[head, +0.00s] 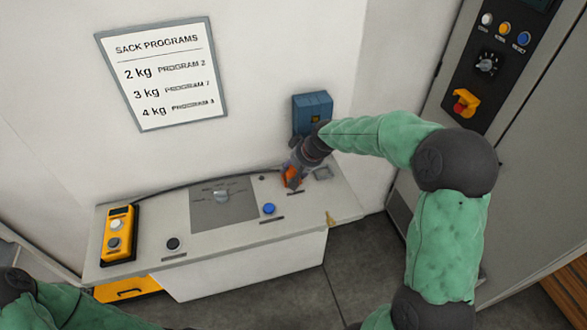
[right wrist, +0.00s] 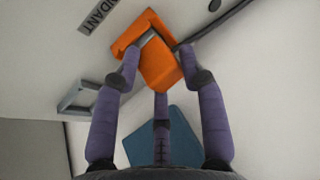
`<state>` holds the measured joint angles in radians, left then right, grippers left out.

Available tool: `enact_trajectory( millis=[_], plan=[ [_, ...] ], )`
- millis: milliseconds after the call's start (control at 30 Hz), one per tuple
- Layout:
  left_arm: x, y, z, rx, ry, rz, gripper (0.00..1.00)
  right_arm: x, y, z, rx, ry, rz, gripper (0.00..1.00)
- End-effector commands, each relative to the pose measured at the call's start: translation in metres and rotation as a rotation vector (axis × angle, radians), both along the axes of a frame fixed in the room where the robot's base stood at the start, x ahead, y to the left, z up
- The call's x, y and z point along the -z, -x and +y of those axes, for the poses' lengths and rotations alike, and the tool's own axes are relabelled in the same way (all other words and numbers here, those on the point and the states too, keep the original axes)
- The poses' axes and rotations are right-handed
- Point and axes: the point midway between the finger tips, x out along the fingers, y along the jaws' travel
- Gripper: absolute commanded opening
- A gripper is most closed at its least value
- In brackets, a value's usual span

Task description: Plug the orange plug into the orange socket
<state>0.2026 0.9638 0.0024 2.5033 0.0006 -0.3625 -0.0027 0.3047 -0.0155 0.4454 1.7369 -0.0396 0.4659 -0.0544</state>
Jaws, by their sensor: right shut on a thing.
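The orange plug (right wrist: 160,70) is a block between the fingers of my right gripper (right wrist: 158,62), which is shut on it. In the head view my right gripper (head: 293,170) points down at the right end of the console top, with the orange plug (head: 291,179) at its fingertips. An orange angled piece (right wrist: 130,36) shows right behind the plug; I cannot tell whether it is the orange socket or whether the plug touches it. A dark cable (right wrist: 215,22) runs up to the right from the plug. My left gripper is outside the view.
A blue box (head: 312,107) is on the wall behind my right gripper. A grey control cabinet (head: 440,130) stands at the right.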

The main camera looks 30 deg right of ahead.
Motion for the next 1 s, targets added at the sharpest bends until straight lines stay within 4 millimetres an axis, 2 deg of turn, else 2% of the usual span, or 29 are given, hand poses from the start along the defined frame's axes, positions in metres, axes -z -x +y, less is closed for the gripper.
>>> enact_trajectory(
  millis=[333, 367, 433, 467, 800, 1000],
  plan=[
    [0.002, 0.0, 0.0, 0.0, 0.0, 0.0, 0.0, 0.002, 0.0, 0.0, 0.0, 0.0, -0.001, 0.07],
    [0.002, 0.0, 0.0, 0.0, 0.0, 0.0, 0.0, 0.002, 0.0, 0.0, 0.0, 0.0, -0.001, 0.44],
    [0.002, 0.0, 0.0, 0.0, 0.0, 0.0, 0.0, 0.002, 0.0, 0.0, 0.0, 0.0, -0.001, 0.64],
    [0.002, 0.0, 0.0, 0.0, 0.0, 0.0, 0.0, 0.002, 0.0, 0.0, 0.0, 0.0, 0.0, 0.69],
    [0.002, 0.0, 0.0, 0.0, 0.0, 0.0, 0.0, 0.002, 0.0, 0.0, 0.0, 0.0, 0.0, 0.69],
    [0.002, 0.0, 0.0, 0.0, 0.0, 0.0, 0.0, -0.015, 0.008, -0.003, 0.001, 0.001, -0.003, 0.69]
  ],
)
